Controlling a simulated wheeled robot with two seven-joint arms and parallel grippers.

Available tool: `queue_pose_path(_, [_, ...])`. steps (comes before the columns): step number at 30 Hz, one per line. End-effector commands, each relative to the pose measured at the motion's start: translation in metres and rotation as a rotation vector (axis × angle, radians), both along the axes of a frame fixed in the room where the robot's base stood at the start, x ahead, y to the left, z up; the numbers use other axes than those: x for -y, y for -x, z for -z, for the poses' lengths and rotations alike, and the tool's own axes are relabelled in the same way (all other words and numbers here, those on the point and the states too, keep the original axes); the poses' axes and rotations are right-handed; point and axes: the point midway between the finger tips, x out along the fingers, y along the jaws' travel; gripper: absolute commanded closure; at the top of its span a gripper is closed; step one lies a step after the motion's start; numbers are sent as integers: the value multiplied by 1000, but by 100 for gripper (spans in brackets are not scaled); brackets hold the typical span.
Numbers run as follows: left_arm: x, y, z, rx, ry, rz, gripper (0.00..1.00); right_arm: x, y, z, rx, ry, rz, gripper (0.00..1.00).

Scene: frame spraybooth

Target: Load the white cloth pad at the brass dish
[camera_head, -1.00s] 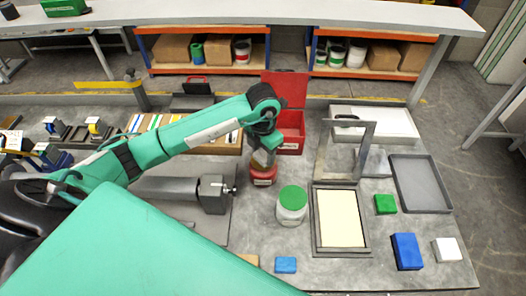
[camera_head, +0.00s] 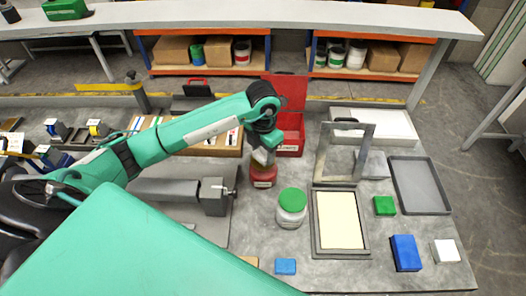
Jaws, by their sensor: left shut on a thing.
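A small white block (camera_head: 445,250), perhaps the white cloth pad, lies at the table's right front corner. I cannot make out a brass dish for certain. My left gripper (camera_head: 264,162) points down at the table's middle and is shut on a red container (camera_head: 263,179) with a pale label. The fingers hide its top, and I cannot tell whether its base touches the table. My right gripper is not in view.
A white jar with a green lid (camera_head: 291,208) stands right of the red container. A dark frame with a cream panel (camera_head: 340,220), an upright grey frame (camera_head: 344,153), a grey tray (camera_head: 420,187), blue block (camera_head: 406,252) and green block (camera_head: 384,206) fill the right side.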

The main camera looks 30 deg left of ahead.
Motion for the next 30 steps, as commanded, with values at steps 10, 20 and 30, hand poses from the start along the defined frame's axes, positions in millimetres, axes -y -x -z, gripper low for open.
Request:
queue_pose_path(10, [-1,0,-32,2,-2,1,68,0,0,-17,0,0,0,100])
queue_pose_path(20, [0,0,-52,1,-1,0,68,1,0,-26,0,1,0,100])
queue_pose_path(30, [0,0,-52,1,-1,0,68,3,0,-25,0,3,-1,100])
